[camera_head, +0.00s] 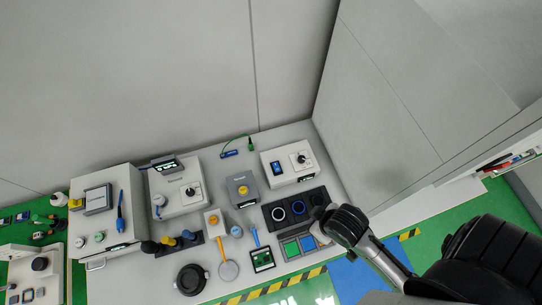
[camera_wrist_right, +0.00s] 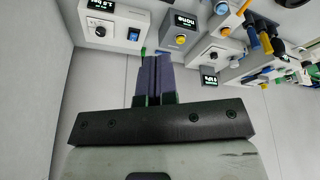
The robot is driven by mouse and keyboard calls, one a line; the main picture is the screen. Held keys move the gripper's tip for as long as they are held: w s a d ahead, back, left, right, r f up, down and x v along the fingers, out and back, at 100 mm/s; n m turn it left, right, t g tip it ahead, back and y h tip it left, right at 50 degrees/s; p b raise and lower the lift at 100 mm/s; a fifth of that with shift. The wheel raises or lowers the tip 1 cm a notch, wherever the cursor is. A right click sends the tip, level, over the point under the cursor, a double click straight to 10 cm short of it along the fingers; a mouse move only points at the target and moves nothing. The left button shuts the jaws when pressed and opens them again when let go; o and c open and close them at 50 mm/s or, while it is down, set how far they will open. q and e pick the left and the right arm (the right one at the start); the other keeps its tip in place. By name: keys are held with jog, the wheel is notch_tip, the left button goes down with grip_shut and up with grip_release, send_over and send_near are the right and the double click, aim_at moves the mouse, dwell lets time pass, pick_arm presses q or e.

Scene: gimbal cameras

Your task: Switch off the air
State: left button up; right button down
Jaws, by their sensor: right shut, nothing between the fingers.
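I cannot tell the rocker's position. My right gripper (camera_wrist_right: 155,60) is shut and empty, its fingers apart from the box. In the head view my right wrist is at the bench's right edge; its fingertips are hard to make out. My left gripper is out of view.
A grey box with a yellow button (camera_head: 242,190) stands left of the white box. Another white box with a knob (camera_head: 190,191) is farther left. A black panel with round rings (camera_head: 297,208) lies in front. The wall rises behind the bench.

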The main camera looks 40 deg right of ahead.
jog(key=m+g+b, duration=0.5)
jog(key=m+b, duration=0.1)
jog(key=b, duration=0.6)
send_over(279, 171)
jog(key=w+d, duration=0.1)
jog(key=w, duration=0.2)
notch_tip(279, 171, down, 14)
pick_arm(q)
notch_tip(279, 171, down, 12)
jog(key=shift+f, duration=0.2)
pick_arm(e)
jog(key=shift+s, duration=0.15)
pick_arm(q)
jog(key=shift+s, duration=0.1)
pick_arm(e)
jog(key=shift+f, duration=0.1)
pick_arm(q)
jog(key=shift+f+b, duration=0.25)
jog(key=shift+b, duration=0.15)
pick_arm(e)
jog(key=f, duration=0.4)
jog(key=s+f, duration=0.1)
jog(key=f, duration=0.4)
jog(key=s+f, duration=0.1)
jog(key=f, duration=0.3)
jog(key=shift+s+a+f, duration=0.1)
jog(key=shift+a+f, duration=0.2)
jog(key=shift+a, duration=0.1)
